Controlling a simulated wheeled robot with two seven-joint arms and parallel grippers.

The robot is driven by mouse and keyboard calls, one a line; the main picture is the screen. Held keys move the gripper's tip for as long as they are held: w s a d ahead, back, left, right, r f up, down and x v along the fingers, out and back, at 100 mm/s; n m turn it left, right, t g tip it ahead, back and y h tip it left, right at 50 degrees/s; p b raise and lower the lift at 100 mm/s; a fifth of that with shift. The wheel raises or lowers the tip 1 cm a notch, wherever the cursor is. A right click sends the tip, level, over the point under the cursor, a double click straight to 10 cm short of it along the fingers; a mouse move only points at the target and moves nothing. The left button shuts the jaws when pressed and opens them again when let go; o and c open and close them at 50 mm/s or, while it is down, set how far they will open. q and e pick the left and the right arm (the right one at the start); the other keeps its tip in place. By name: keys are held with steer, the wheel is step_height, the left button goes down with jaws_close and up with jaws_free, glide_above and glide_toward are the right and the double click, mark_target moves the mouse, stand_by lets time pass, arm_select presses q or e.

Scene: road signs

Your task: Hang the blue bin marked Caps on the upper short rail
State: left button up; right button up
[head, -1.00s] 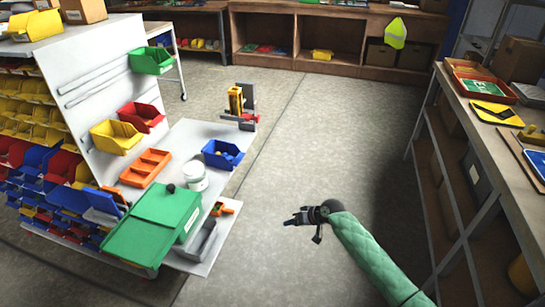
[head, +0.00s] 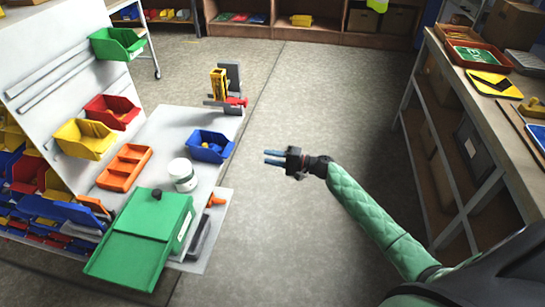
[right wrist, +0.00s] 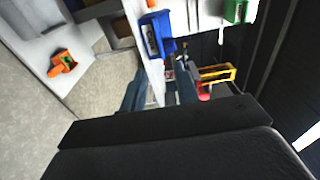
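A blue bin (head: 210,147) with small yellow-orange pieces inside sits on the pale bench beside the tilted panel; its label is not readable in the head view. A blue bin with a pale label also shows in the right wrist view (right wrist: 157,35), beyond the fingers. Thin rails (head: 50,72) run along the upper part of the white panel, left of a hanging green bin (head: 118,43). My right gripper (head: 273,156) is over the floor right of the blue bin, apart from it. Its fingers (right wrist: 160,90) are spread and empty. My left gripper is not in view.
Red (head: 112,111) and yellow (head: 84,138) bins hang below the rails. An orange tray (head: 124,167), a white tub (head: 184,174) and a green-lidded box (head: 150,225) crowd the bench. A yellow-and-grey device (head: 226,88) stands at the back. A workbench (head: 480,95) stands right.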

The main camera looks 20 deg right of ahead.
arm_select(q)
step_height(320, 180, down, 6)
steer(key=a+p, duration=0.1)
steer(key=p, duration=0.1)
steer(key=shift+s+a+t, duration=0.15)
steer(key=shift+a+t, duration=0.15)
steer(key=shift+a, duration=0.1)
arm_select(e)
steer(key=x, duration=0.8)
steer(key=shift+w+a, duration=0.2)
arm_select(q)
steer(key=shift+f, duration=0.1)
arm_select(e)
steer(key=shift+w+a+f, duration=0.1)
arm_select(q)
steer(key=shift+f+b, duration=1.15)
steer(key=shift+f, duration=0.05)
arm_select(e)
steer(key=x, duration=0.6)
steer(key=shift+w, duration=0.15)
stand_by(0.8)
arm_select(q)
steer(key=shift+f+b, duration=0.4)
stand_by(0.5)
